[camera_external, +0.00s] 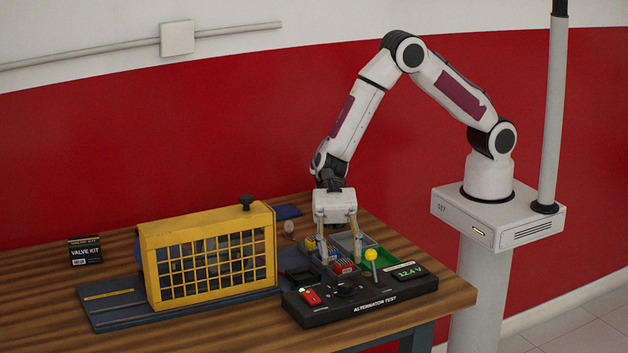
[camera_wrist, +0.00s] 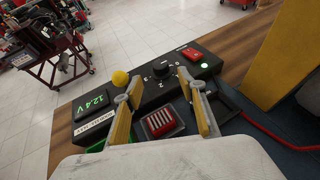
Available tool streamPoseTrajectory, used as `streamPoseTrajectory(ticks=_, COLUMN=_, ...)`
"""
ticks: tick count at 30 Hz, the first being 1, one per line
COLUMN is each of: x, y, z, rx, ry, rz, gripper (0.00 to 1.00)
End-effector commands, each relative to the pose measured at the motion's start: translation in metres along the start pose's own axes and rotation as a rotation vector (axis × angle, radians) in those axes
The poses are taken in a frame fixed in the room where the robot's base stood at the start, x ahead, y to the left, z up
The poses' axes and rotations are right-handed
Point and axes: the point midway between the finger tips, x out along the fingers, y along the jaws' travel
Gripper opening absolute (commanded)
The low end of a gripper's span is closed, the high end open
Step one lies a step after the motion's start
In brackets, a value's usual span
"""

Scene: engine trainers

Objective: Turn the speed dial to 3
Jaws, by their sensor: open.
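The black speed dial (camera_external: 345,287) sits in the middle of the black "ALTERNATOR TEST" panel (camera_external: 372,308). In the wrist view the dial (camera_wrist: 161,69) shows beyond and between my fingertips, with small white marks around it. Its pointer setting is too small to read surely. My gripper (camera_external: 338,256) points down behind the panel, over the compartment tray, apart from the dial. Its two yellow-sided fingers are spread with nothing held between them, as the wrist view also shows (camera_wrist: 159,76).
A yellow-ball lever (camera_external: 371,255) stands upright near the dial. A red switch (camera_external: 311,297) and a 12.4 V display (camera_external: 411,273) flank it. A yellow caged engine trainer (camera_external: 210,258) stands left. A tray with red and green compartments (camera_external: 370,250) lies behind the panel.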

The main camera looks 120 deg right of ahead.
Motion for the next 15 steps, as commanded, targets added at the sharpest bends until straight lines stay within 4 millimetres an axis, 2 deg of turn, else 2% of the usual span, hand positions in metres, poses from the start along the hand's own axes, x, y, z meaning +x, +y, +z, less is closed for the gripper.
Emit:
streamPoseTrajectory(ticks=8, x=0.015, y=0.000, z=0.000, rx=0.001, ry=0.000, rz=0.001, gripper=0.40)
streamPoseTrajectory(ticks=15, x=0.042, y=0.001, z=0.000, rx=0.001, ry=0.001, rz=0.002, gripper=0.40)
